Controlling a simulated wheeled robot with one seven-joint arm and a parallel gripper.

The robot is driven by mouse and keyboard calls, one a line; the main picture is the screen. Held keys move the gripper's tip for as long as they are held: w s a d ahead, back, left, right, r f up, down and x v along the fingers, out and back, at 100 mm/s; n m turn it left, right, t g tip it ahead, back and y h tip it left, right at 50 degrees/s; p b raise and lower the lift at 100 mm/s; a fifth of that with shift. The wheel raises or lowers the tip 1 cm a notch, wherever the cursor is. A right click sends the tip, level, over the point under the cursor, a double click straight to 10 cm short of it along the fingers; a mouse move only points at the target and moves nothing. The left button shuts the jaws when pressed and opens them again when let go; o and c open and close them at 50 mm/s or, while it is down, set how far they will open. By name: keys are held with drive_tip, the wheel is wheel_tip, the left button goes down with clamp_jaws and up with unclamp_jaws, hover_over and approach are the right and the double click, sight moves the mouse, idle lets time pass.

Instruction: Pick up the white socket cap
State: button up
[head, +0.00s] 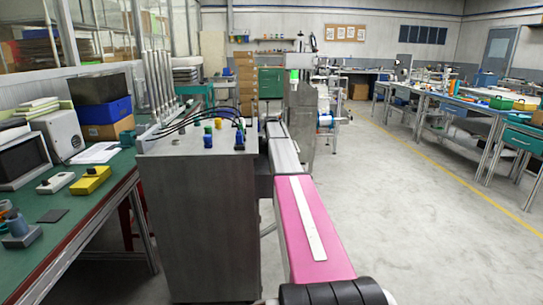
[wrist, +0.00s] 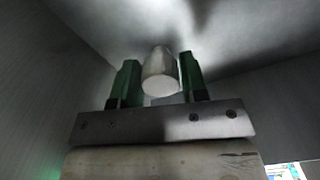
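The white socket cap (wrist: 160,72) shows in the wrist view as a pale, rounded cylinder with its flat white end facing the camera. My gripper (wrist: 160,76) has its two green fingers apart, one on each side of the cap. The cap nearly fills the space between the fingers. I cannot tell whether both fingers press on it. The surface behind the cap is grey metal. In the head view neither the white cap nor my gripper can be seen. My pink arm link reaches forward along the right side of the grey metal cabinet (head: 200,215).
The cabinet top carries black cables and several blue, yellow and green caps (head: 208,137). A green bench (head: 75,215) on the left holds a yellow box (head: 90,180) and other equipment. Workbenches (head: 450,115) line the right. Open grey floor (head: 420,220) lies between.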

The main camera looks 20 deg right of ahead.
drive_tip(key=c, duration=0.4)
